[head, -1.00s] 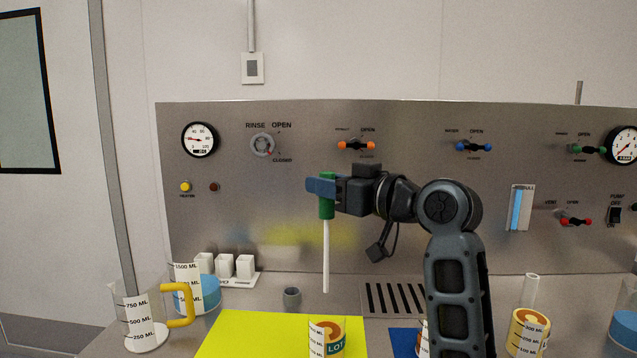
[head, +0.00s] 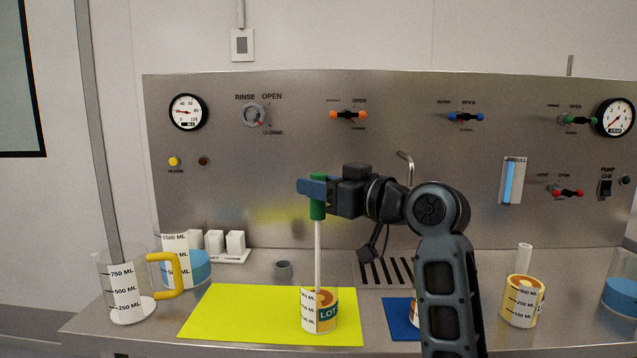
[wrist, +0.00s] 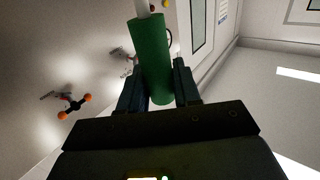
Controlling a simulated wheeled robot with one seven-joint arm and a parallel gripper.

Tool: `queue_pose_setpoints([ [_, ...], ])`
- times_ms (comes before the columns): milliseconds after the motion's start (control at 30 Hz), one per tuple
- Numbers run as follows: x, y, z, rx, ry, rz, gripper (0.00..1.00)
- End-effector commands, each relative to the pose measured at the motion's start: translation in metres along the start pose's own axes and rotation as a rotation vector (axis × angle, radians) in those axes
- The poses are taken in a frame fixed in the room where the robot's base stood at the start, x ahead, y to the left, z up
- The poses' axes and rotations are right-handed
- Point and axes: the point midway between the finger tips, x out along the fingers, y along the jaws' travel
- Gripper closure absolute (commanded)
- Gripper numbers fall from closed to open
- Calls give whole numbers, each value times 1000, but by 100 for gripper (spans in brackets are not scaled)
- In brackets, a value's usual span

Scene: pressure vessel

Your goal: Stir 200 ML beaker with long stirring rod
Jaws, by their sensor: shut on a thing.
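My gripper (head: 314,188) is shut on the green handle of the long stirring rod (head: 318,245), which hangs upright with its white shaft down. The handle also shows between the fingers in the wrist view (wrist: 153,60). The scale is too small to read surely. The rod's lower end meets the beaker's rim in the picture. I cannot tell whether it is inside or just above or behind it.
The yellow mat (head: 245,315) is otherwise clear. A blue mat (head: 401,318) holds a container mostly hidden by my arm. Another beaker (head: 523,301) with a white tube stands right.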

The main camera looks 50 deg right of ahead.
Motion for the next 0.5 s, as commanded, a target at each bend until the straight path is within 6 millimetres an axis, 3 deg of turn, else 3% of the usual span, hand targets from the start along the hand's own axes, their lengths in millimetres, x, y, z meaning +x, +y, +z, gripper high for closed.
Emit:
queue_pose_setpoints([
  [500,0,0,46,0,-1,0,98],
])
